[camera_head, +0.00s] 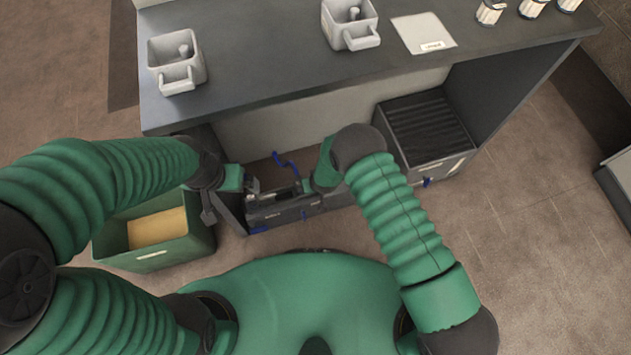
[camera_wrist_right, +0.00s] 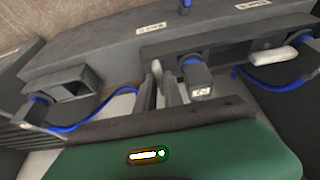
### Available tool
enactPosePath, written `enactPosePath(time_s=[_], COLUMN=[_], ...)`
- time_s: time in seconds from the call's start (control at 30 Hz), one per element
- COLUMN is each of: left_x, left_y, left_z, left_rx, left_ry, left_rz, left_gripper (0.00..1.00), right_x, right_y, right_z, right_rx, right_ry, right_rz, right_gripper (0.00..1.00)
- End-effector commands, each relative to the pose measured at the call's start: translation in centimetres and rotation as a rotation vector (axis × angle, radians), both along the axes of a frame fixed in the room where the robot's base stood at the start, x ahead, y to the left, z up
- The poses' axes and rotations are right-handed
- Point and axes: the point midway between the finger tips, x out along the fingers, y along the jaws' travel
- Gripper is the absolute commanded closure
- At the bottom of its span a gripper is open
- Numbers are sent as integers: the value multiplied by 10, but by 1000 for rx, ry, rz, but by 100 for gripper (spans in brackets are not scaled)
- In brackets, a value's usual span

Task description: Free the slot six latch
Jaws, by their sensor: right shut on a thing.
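A dark grey slotted unit (camera_head: 283,212) stands under the bench, and it fills the upper right wrist view (camera_wrist_right: 110,52). Its small white labels are too blurred to read, so I cannot tell which slot is six. My right gripper (camera_head: 305,187) is at the unit's right part. In the right wrist view its fingers (camera_wrist_right: 162,88) are shut on a thin grey piece at the unit's edge, mostly hidden between them. A grey block with a blue cable (camera_wrist_right: 197,77) sits just right of the fingers. My left gripper (camera_head: 252,187) is at the unit's left end; its opening is unclear.
A green bin (camera_head: 165,257) with a tan thing inside stands at left. A dark ribbed crate (camera_head: 448,170) stands under the bench at right. The grey bench top (camera_head: 270,55) overhangs the unit and holds two pale holders (camera_head: 178,85) and several small jars. Blue cables (camera_wrist_right: 105,110) run beside the fingers.

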Motion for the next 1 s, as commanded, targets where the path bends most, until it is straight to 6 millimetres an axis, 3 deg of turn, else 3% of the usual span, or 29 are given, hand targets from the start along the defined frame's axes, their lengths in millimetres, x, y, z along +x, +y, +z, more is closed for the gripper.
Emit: enactPosePath(time_s=[0.43,0.47,0.6,0.87,1.0], left_x=[0,0,0,0,0], left_y=[0,0,0,0,0], left_z=[0,0,0,1,9], left_rx=[0,0,0,0,0], left_ry=[0,0,0,0,0], left_rz=[0,0,0,0,0], left_gripper=[0,0,0,0,0], right_x=[-1,-1,-1,-1,-4], right_y=[-2,-2,-1,0,-1], right_z=[-1,-1,-1,0,12], right_rx=[-2,-2,-1,-1,-1], right_ry=[5,5,4,3,3], right_rz=[-15,-14,-13,-11,-11], right_gripper=[100,84,66,66,66])
